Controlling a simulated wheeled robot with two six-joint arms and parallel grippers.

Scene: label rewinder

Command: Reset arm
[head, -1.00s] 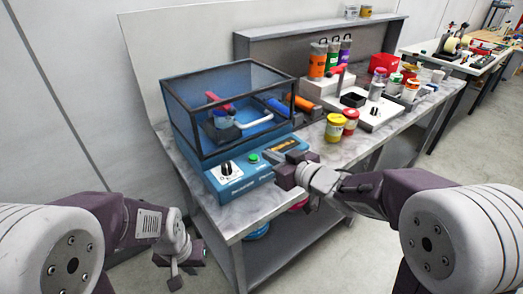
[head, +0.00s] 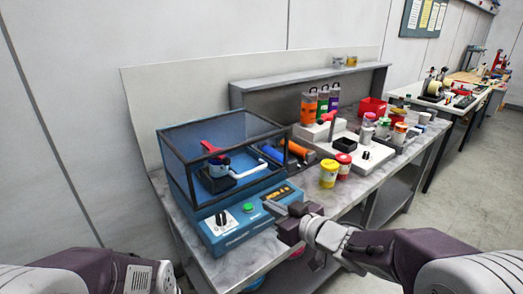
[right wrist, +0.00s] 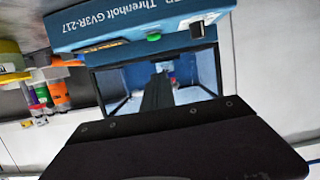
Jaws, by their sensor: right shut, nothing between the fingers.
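My right gripper (head: 284,208) is shut and empty. It is by the front right corner of the blue machine (head: 226,236), near the table's front edge; I cannot tell whether they touch. In the right wrist view the dark fingers (right wrist: 158,93) point toward the machine's framed box, and the blue panel (right wrist: 133,37) lies above them, with its lettering upside down. My left arm shows at the bottom left of the head view, but its gripper is outside the picture.
The framed clear box (head: 222,150) covers a red-handled part (head: 212,148). A yellow jar (head: 329,173) and a red jar (head: 343,166) stand right of the machine. A white unit (head: 372,140) and a red bin (head: 372,107) are farther back. Bare tabletop (head: 350,192) shows in front of the jars.

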